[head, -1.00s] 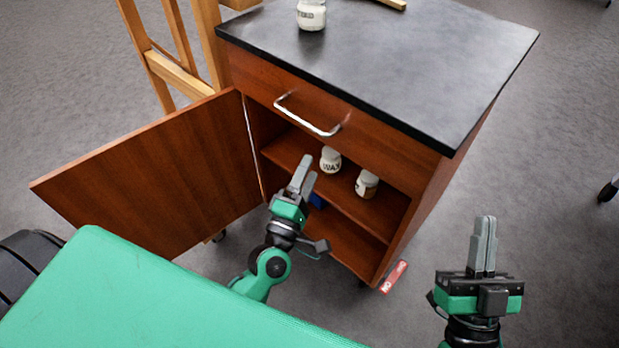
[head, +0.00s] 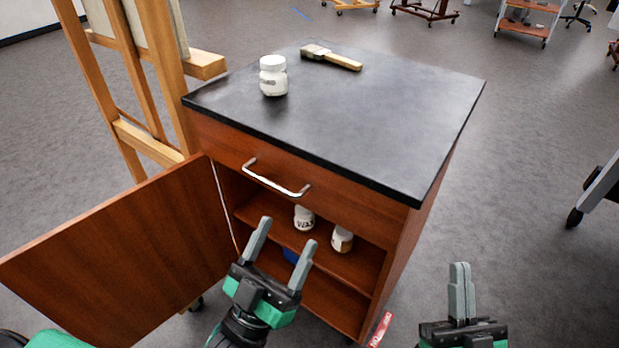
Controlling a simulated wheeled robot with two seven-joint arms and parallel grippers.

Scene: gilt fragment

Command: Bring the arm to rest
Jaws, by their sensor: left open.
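My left gripper (head: 287,233) is open and empty, its two fingers spread apart in front of the open cabinet (head: 403,262). Its fingertips point up toward the shelf and overlap the lower shelf area in the picture. My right gripper (head: 460,268) is to the right of the cabinet, its fingers together with nothing seen between them. My arms behind both grippers are mostly cut off by the lower edge.
The cabinet door (head: 120,262) stands open at left, beside a wooden easel (head: 150,145). Two jars (head: 304,218) (head: 341,239) stand on the shelf; a blue item (head: 291,255) is below. A white jar (head: 273,76) and a brush (head: 331,57) are on top.

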